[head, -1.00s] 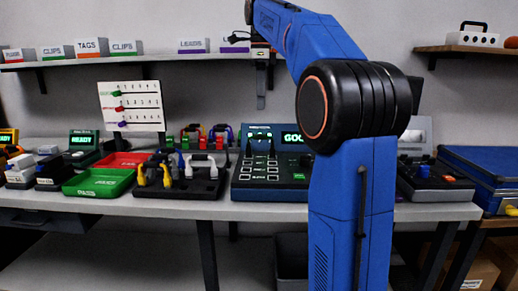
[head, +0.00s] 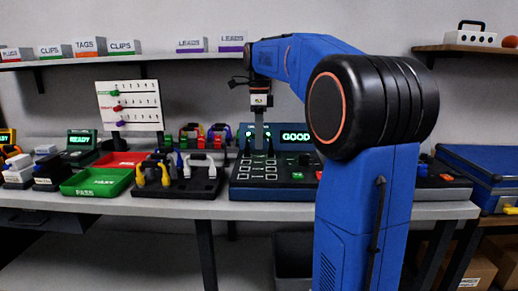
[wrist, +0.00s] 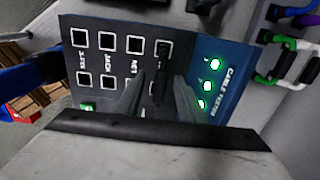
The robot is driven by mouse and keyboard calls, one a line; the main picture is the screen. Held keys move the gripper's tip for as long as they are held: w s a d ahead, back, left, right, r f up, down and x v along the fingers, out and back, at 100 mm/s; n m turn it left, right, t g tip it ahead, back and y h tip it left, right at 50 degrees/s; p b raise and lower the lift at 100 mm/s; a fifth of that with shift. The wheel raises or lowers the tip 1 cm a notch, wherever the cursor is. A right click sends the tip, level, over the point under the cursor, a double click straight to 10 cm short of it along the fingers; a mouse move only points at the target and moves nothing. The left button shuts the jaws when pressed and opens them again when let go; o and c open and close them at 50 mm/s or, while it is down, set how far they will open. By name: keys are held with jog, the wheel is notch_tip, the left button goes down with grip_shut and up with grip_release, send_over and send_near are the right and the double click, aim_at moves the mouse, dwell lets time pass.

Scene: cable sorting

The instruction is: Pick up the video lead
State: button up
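My gripper (head: 259,146) points straight down, low over the cable tester (head: 300,192), whose screen reads GOOD. In the wrist view, my gripper's two grey fingers (wrist: 163,85) stand apart over the tester panel. A dark lead (wrist: 165,52) appears plugged in at the end of the socket rows, at the fingertips. Its dark ends also show beside the fingers in the head view (head: 247,146). I cannot read which lead it is. The fingers hide its middle, and I see no clear contact.
A lead rack (head: 205,190) with yellow, blue and white leads stands left of the tester. Green PASS (head: 85,192) and red (head: 122,158) trays lie further left. A chart board (head: 130,105) stands behind. A blue case (head: 485,170) is at the right.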

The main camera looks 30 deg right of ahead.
aim_at(259, 156)
jog(key=shift+f, duration=1.7)
grip_shut()
jog(key=shift+r, duration=6.55)
